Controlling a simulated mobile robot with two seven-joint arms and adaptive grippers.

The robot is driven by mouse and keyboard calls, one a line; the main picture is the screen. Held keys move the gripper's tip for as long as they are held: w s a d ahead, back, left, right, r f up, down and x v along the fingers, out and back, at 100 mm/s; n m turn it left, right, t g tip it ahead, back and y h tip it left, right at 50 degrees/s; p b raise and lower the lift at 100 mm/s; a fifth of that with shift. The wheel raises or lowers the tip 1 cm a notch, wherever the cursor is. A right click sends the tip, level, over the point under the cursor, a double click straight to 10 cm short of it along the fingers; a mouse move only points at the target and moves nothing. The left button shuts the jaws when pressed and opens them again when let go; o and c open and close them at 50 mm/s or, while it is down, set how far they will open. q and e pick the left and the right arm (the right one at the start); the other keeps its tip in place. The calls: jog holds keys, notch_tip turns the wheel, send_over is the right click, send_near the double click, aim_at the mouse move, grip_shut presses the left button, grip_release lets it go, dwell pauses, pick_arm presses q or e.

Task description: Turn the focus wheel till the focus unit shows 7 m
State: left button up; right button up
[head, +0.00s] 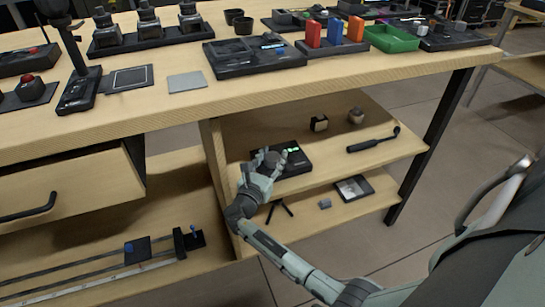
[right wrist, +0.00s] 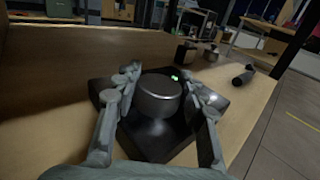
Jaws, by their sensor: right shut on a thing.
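The focus unit (head: 295,168) is a flat black box on the upper shelf under the bench, with a small lit green display (head: 293,150). Its focus wheel (right wrist: 160,96) is a dark grey round knob in the right wrist view. My right gripper (head: 265,164) reaches over the unit from the front. In the right wrist view its two fingers (right wrist: 160,92) stand on either side of the wheel, shut on it. The display shows green at the unit's far side (right wrist: 175,77), too small to read. My left gripper is not in view.
On the same shelf are a small cube-like block (head: 319,123), a rounded brown object (head: 356,116) and a black handled tool (head: 373,140). The lower shelf holds a framed tray (head: 353,188). The bench top (head: 180,110) overhangs the shelf. An open drawer (head: 60,190) is at left.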

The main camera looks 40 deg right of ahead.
aim_at(270, 162)
jog(key=o, duration=1.2)
jog(key=shift+c, duration=0.2)
jog(key=shift+v, duration=3.75)
